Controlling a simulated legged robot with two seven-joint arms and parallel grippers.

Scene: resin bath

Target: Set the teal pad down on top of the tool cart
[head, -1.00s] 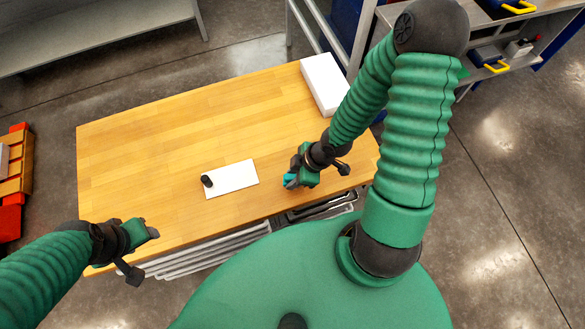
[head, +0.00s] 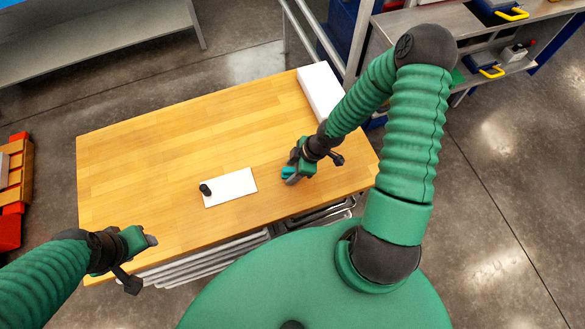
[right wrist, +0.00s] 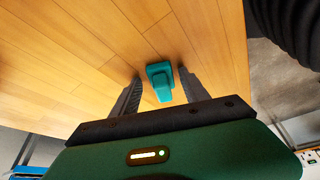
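The tool cart has a wooden top (head: 150,165). My right gripper (head: 290,174) is over the right part of this top, pointing down. The teal pad (head: 288,171) shows at its fingertips, partly hidden by the gripper. In the right wrist view the teal pad (right wrist: 160,78) is between the two fingers (right wrist: 160,74), with wood showing on both sides, so the fingers look open around it. It appears to be at the wooden surface, but contact is hard to tell. My left gripper (head: 150,240) is near the cart's front left corner; its fingers are too small to read.
A white sheet (head: 235,185) with a small black cylinder (head: 205,190) lies left of my right gripper. A white box (head: 320,92) stands at the back right corner. Metal shelving (head: 290,30) stands behind.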

